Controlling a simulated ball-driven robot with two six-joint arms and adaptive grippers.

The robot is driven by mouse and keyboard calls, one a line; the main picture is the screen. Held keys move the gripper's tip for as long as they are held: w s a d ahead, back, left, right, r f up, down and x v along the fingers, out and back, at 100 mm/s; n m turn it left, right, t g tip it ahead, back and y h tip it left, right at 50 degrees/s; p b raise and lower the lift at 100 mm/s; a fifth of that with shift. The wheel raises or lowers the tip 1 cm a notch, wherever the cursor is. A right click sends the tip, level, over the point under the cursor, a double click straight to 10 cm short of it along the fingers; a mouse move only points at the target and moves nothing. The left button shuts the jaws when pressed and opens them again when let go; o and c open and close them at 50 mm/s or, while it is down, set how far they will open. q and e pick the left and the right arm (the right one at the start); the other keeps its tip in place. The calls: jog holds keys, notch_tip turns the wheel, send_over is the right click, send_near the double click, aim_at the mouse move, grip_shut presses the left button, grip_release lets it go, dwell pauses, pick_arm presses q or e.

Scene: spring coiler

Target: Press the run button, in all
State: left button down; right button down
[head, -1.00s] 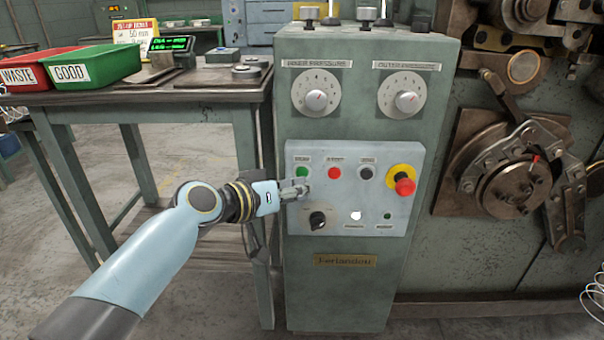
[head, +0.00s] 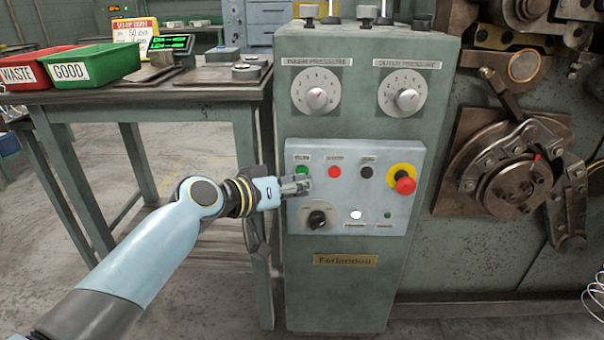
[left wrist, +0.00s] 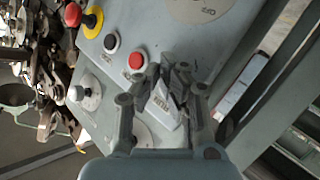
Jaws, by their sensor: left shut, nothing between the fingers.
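The green button (head: 301,170) is at the upper left of the pale control panel (head: 340,190) on the machine's green cabinet. My left gripper (head: 304,184) is shut and empty. Its fingertips are at the panel, overlapping the lower part of the green button. I cannot tell whether they touch it. In the left wrist view the shut fingers (left wrist: 172,75) lie over the panel beside the red button (left wrist: 136,61), and the green button is hidden behind them. My right gripper is not in view.
Right of the green button are a red button (head: 335,172), a black button (head: 366,172) and a red emergency stop on yellow (head: 404,184). Below are a black knob (head: 317,218) and a bright white lamp (head: 356,215). A bench (head: 190,93) stands left.

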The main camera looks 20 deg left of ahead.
pick_arm(q)
jog(key=shift+w, duration=0.2)
dwell(0.4)
jog(key=shift+w+a, duration=0.15)
jog(key=shift+r, duration=0.1)
dwell(0.4)
jog(key=shift+s+d, duration=0.25)
jog(key=shift+s, duration=0.6)
jog(key=s, duration=0.2)
jog(key=s+d+p, duration=0.1)
jog(key=s, duration=0.1)
jog(key=shift+s+d, duration=0.2)
jog(key=shift+s, duration=0.1)
dwell(0.4)
